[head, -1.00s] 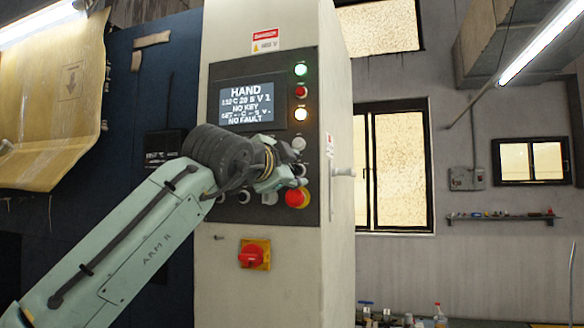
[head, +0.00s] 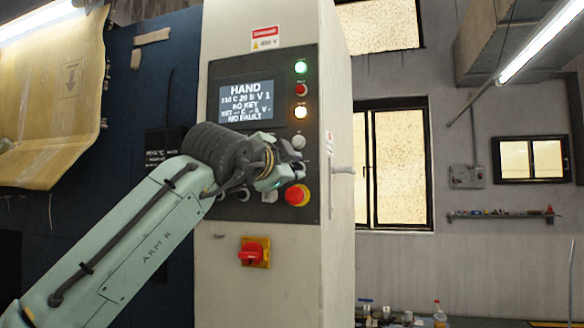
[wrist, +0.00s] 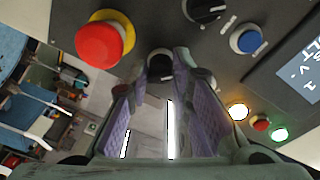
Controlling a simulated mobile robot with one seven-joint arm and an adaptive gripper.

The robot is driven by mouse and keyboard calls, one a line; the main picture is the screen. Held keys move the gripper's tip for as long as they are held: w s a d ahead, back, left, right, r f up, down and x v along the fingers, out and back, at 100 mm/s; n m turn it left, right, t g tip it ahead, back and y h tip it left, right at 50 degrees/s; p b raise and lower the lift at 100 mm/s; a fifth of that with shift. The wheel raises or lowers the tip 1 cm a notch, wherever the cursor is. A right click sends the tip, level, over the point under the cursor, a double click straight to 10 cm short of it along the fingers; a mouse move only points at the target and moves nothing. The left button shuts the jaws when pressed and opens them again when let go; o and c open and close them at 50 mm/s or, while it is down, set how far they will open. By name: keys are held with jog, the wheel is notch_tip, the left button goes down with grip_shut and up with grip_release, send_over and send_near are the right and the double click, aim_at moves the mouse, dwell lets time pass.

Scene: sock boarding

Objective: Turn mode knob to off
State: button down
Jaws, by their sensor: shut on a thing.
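My gripper (head: 286,174) is at the lower right of the dark control panel (head: 228,75), left of and just above the red emergency stop (head: 297,195). In the wrist view its two purple-padded fingers (wrist: 160,62) point at the panel and are closed on a small black knob (wrist: 159,64). The fingertips partly hide the knob. I cannot read its label or tell its exact angle. The panel screen (head: 252,103) reads HAND on its top line and NO FAULT at the bottom.
In the wrist view, the red emergency stop (wrist: 100,44) with its yellow collar, another black knob (wrist: 203,9) and a blue button (wrist: 248,40) are close by. A red-and-yellow rotary switch (head: 252,252) is lower on the cabinet.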

jog(key=shift+r+m+p, duration=0.2)
jog(key=shift+m+p, duration=0.1)
jog(key=shift+p, duration=0.15)
jog(key=shift+r+m+p, duration=0.1)
jog(key=shift+m+p, duration=0.4)
jog(key=shift+p, duration=0.3)
jog(key=shift+m+p, duration=0.75)
jog(key=shift+m, duration=2.65)
jog(key=c, duration=1.4)
grip_release()
jog(key=shift+f, duration=0.2)
jog(key=shift+c, duration=0.2)
